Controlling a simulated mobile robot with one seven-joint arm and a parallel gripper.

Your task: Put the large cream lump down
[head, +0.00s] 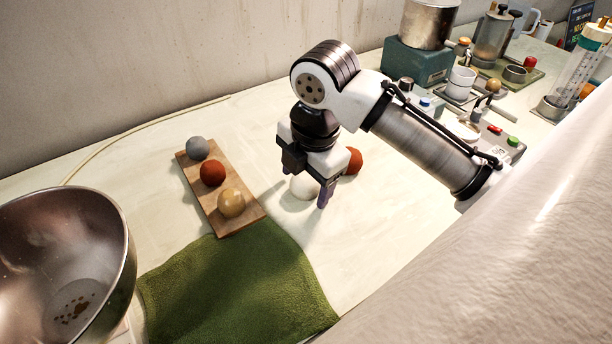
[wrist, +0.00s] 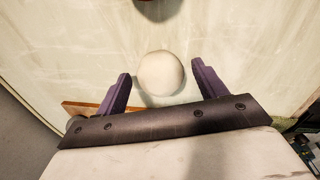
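The large cream lump (head: 303,187) is a pale round ball at the middle of the pale worktop, partly hidden behind my gripper in the head view. In the wrist view the lump (wrist: 160,73) sits between the two purple fingertips, with a narrow gap showing on each side. My gripper (wrist: 162,80) is open, its fingers apart around or just above the lump. In the head view my gripper (head: 306,180) points down at it. The lump appears to rest on the worktop, though its underside is hard to see.
A red-brown ball (head: 353,160) lies just behind the lump. A wooden board (head: 240,222) with grey, red-brown and tan balls stands to the left. A green cloth (head: 235,290) lies in front, a metal bowl (head: 120,235) at far left. Equipment crowds the back right.

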